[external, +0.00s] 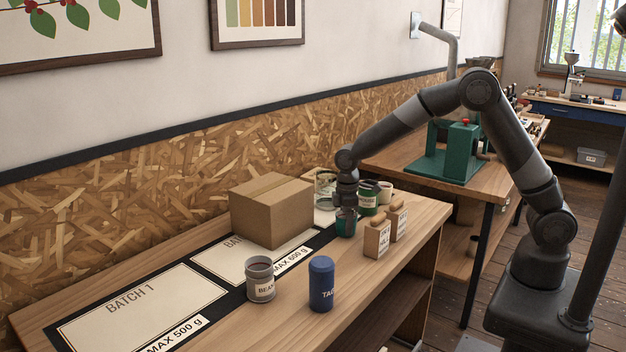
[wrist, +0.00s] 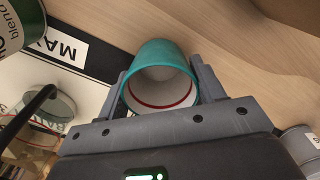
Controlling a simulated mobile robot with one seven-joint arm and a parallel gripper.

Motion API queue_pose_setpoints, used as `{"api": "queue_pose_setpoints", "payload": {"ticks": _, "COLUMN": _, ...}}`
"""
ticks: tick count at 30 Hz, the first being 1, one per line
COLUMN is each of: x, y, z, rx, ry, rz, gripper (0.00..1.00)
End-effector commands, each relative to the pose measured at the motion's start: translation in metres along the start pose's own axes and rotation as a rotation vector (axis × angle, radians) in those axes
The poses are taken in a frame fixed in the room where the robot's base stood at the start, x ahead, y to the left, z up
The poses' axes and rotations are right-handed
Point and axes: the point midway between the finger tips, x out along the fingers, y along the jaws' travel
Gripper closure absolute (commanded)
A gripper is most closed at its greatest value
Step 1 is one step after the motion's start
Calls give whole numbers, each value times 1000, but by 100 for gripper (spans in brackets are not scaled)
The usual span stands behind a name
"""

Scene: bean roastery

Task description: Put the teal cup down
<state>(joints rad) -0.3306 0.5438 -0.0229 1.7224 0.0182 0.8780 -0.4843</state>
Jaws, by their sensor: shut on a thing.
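The teal cup (external: 345,224) is in my gripper (external: 346,208), at the wooden bench's right half. In the wrist view the teal cup (wrist: 157,52) sits between both grey fingers, with its white inside and a red ring showing. My gripper is shut on it. The cup looks roughly upright, low over the bench or on it; I cannot tell whether its base touches the wood.
A cardboard box (external: 271,212), a grey BEAN tin (external: 261,280) and a blue canister (external: 321,285) stand left. Bare wood lies in front.

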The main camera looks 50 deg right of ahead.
Motion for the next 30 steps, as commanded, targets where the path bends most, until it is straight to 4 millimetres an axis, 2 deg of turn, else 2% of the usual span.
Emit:
{"api": "queue_pose_setpoints", "payload": {"ticks": 9, "x": 2, "y": 0, "z": 0, "rx": 0, "ry": 1, "rz": 1, "gripper": 62}}
{"api": "queue_pose_setpoints", "payload": {"ticks": 10, "x": 2, "y": 0, "z": 0, "rx": 0, "ry": 1, "rz": 1, "gripper": 36}}
{"api": "queue_pose_setpoints", "payload": {"ticks": 17, "x": 2, "y": 0, "z": 0, "rx": 0, "ry": 1, "rz": 1, "gripper": 17}}
{"api": "queue_pose_setpoints", "payload": {"ticks": 26, "x": -1, "y": 0, "z": 0, "rx": 0, "ry": 2, "rz": 1, "gripper": 16}}
{"api": "queue_pose_setpoints", "payload": {"ticks": 30, "x": -16, "y": 0, "z": -1, "rx": 0, "ry": 4, "rz": 2, "gripper": 16}}
